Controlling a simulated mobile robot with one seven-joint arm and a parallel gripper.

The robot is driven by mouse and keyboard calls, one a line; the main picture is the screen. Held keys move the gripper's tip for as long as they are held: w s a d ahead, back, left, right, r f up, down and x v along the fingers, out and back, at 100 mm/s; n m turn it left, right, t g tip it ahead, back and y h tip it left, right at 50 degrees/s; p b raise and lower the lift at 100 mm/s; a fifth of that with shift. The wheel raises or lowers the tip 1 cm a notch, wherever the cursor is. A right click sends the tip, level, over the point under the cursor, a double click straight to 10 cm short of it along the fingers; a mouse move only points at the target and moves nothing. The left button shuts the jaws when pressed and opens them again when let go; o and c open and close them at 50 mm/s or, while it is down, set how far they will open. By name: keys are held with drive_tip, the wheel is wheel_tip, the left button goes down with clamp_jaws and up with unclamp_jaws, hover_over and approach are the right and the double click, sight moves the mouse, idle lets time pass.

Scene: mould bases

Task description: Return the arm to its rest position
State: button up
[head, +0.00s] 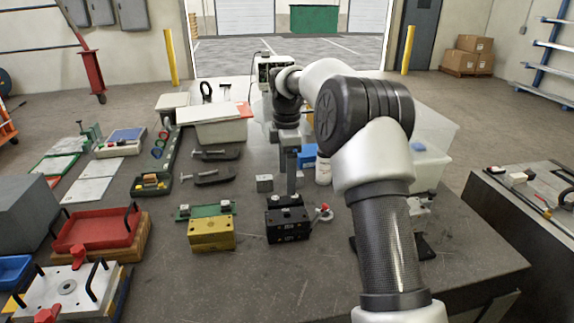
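My arm (375,200) reaches from the lower right over the bench and bends down at the wrist. My gripper (289,184) points downward near the middle of the bench, just behind a black block (288,222). The dark fingers overlap from this angle, so I cannot tell whether they are apart. I see nothing clearly held. Whether the fingertips touch the black block is hidden.
A gold block (211,233) stands left of the black block. A red tray (95,230) and a white plate (62,290) with handles are at the left. Clear bins stand behind my arm. The bench's front middle is clear.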

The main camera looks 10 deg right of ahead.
drive_tip(key=s+r+m+t, duration=0.3)
drive_tip(key=s+r+m, duration=0.5)
drive_tip(key=s+r, duration=0.8)
drive_tip(key=s+f+m+t, duration=0.1)
drive_tip(key=s+m, duration=0.4)
drive_tip(key=s, duration=0.5)
drive_tip(key=s+f+m+t, duration=0.1)
drive_tip(key=s+f+m, duration=0.2)
drive_tip(key=s, duration=0.8)
drive_tip(key=shift+f+m+t+p, duration=0.3)
drive_tip(key=shift+f+m+p, duration=0.1)
drive_tip(key=shift+m, duration=0.6)
drive_tip(key=shift+s, duration=0.1)
